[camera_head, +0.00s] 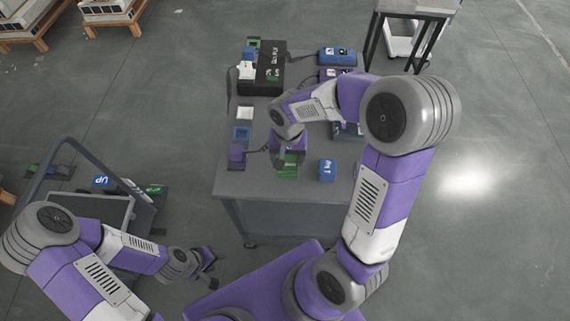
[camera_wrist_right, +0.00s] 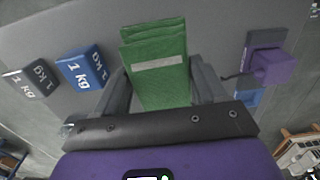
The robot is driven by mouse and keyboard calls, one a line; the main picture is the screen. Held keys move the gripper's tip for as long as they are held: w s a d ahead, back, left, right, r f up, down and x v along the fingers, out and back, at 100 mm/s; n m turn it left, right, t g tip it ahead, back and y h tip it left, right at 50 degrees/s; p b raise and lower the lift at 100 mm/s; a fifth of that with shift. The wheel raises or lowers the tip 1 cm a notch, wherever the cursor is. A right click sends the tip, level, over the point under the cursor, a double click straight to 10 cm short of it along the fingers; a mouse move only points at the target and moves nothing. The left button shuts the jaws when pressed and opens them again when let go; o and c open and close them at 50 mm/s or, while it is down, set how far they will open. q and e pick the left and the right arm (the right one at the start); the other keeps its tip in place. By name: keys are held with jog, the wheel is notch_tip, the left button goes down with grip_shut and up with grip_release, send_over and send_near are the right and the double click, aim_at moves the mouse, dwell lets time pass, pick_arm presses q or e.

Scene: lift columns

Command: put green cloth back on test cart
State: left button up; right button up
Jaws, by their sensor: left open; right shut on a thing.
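The green cloth (camera_head: 288,168) is at the near edge of the grey test cart (camera_head: 232,183) in the head view. In the right wrist view the folded green cloth (camera_wrist_right: 156,62) stands between the two fingers. My right gripper (camera_head: 289,154) is shut on it and hides part of it from the head camera. Whether the cloth touches the cart top or is just above it, I cannot tell. My left gripper (camera_head: 207,263) is open and empty, low in front of the cart, to its left.
A blue 1 kg weight (camera_head: 327,170) sits right of the cloth, also in the wrist view (camera_wrist_right: 83,70), with a dark 1 kg weight (camera_wrist_right: 33,79) beside it. A purple block (camera_head: 237,153) is left. A black box (camera_head: 268,70) stands at the back. A trolley (camera_head: 95,208) is at left.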

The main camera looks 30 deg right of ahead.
aim_at(287, 166)
notch_tip(287, 166, down, 6)
jog(key=shift+r+b, duration=0.15)
jog(key=shift+b, duration=0.55)
jog(key=shift+r, duration=0.1)
jog(key=shift+f, duration=0.2)
jog(key=o, duration=0.9)
jog(key=shift+o, duration=0.2)
jog(key=shift+r, duration=0.1)
jog(key=shift+r, duration=0.25)
notch_tip(287, 166, up, 12)
jog(key=p, duration=0.3)
jog(key=shift+f, duration=0.1)
